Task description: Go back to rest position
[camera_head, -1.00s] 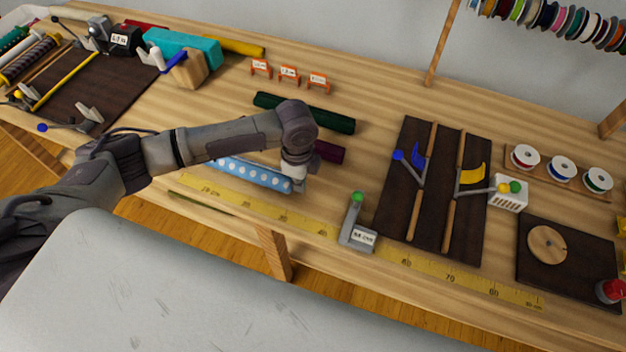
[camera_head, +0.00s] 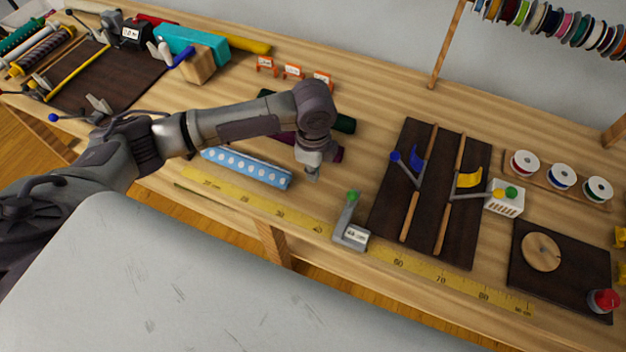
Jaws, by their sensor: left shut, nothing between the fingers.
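My left gripper (camera_head: 312,174) points down over the wooden workbench (camera_head: 380,95) and is shut and empty. It hangs just right of the blue dotted roll (camera_head: 246,167) and apart from it. My left forearm crosses above the bench and partly hides a dark green roll (camera_head: 344,124) and a purple roll (camera_head: 338,154) behind it. My right gripper is not in view.
A grey stop with a green knob (camera_head: 350,226) stands right of the gripper by the yellow measuring tape (camera_head: 414,264). Further right are a dark board (camera_head: 398,196) with rods and levers, ribbon spools (camera_head: 562,175) and a dark mat (camera_head: 572,284). Small orange stands (camera_head: 293,71) are behind.

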